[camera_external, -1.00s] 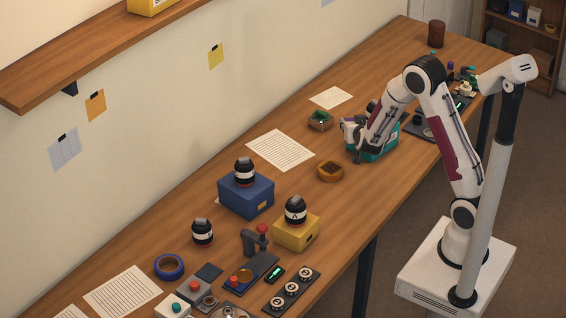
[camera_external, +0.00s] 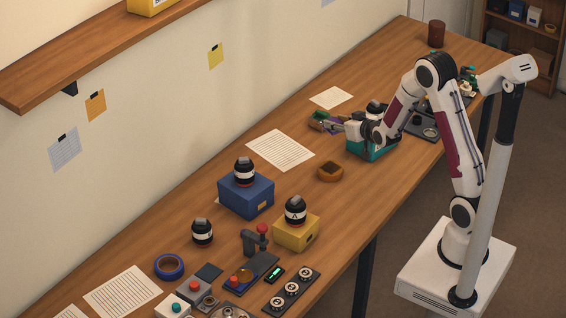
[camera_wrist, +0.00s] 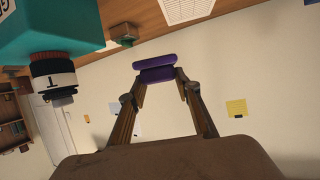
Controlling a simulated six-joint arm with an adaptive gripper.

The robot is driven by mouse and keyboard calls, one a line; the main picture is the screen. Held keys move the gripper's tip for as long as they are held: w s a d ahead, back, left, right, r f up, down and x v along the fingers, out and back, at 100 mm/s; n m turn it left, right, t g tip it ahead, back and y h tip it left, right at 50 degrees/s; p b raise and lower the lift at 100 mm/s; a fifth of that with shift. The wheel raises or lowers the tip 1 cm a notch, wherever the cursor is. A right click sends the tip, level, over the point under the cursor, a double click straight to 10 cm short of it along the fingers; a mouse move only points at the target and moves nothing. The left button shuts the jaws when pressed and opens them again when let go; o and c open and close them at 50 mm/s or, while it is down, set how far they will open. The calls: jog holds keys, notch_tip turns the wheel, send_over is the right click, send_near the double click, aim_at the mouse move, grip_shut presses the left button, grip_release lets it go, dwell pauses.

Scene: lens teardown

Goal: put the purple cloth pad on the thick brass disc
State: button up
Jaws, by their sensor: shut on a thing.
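My gripper (camera_external: 334,124) reaches left past the teal box, above the table. In the wrist view my gripper (camera_wrist: 157,80) is shut on the purple cloth pad (camera_wrist: 155,67), which lies crosswise between its fingertips. The pad looks like two rounded purple strips, one above the other. It is clear of the teal box in the wrist view. A brass-coloured round piece (camera_external: 244,276) lies on the dark press base near the front; I cannot tell whether it is the thick brass disc.
The teal box (camera_external: 367,149) stands under my wrist, with a lens (camera_wrist: 53,77) on it. A small green-topped wooden box (camera_external: 317,117) is close to my gripper.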

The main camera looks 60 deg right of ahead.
jog(key=shift+s+a+f+n+t+y, duration=0.2)
jog(key=shift+s+a+f+n+y, duration=0.15)
jog(key=shift+a+n+y, duration=0.45)
jog(key=shift+s+a+f+n+t+y, duration=0.25)
jog(key=shift+s+a+n+y, duration=0.15)
jog(key=shift+a+n+y, duration=0.35)
jog(key=shift+s+a+f+n+t+y, duration=0.15)
jog(key=shift+s+a+f+n+y, duration=0.3)
jog(key=shift+y, duration=0.5)
jog(key=shift+a+r, duration=0.1)
jog(key=shift+r, duration=0.05)
send_over(334, 170)
jog(key=shift+f, duration=2.9)
jog(key=shift+f, duration=2.1)
jog(key=shift+f, duration=0.1)
jog(key=o, duration=1)
